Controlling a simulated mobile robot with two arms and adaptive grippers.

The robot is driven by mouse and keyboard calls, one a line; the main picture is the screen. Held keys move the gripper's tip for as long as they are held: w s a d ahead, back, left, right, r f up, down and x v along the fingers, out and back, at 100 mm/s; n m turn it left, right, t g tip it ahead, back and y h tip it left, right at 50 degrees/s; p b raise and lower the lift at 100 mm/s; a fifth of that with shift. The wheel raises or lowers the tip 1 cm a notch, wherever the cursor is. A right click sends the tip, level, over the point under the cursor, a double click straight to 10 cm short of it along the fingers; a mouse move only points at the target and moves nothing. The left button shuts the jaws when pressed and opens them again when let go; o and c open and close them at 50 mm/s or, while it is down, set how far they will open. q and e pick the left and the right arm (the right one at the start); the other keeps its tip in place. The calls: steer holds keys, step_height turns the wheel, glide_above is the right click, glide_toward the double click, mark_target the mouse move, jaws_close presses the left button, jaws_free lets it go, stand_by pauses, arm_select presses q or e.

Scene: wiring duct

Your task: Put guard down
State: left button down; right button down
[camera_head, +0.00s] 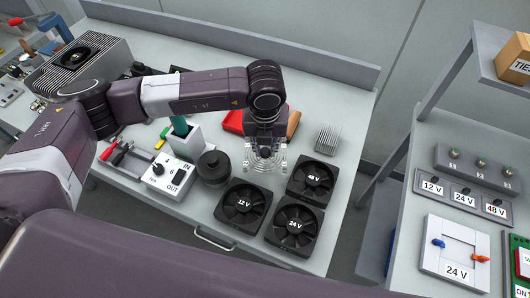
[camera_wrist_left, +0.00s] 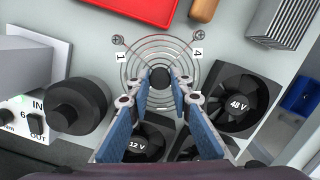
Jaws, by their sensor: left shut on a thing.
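The guard (camera_wrist_left: 139,49) is a round wire fan guard of several rings with screw eyes at its corners and tags reading 1 and 4. It also shows in the head view (camera_head: 259,169), partly hidden by my gripper. My left gripper (camera_head: 265,153) points down over it. In the left wrist view its blue-padded fingers (camera_wrist_left: 160,84) are shut on the guard's dark middle hub. Whether the guard touches the table is hard to tell. Fans marked 12 V (camera_head: 243,205), 24 V (camera_head: 294,226) and 48 V (camera_head: 314,181) lie close in front and right. My right gripper is not in view.
A dark round knob-like part (camera_head: 214,168) and a grey IN/OUT box (camera_head: 166,176) stand left of the guard. A red tray (camera_head: 232,122) and a finned heat sink (camera_head: 326,140) lie behind. A side bench (camera_head: 420,210) holds a switch panel (camera_head: 466,198).

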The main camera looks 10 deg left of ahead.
mark_target(265, 153)
arm_select(q)
step_height(265, 153, down, 4)
steer(key=shift+r+p, duration=0.2)
steer(key=shift+p, duration=0.2)
steer(key=shift+f, duration=0.15)
steer(key=c, duration=1.7)
jaws_free()
steer(key=shift+c, duration=0.2)
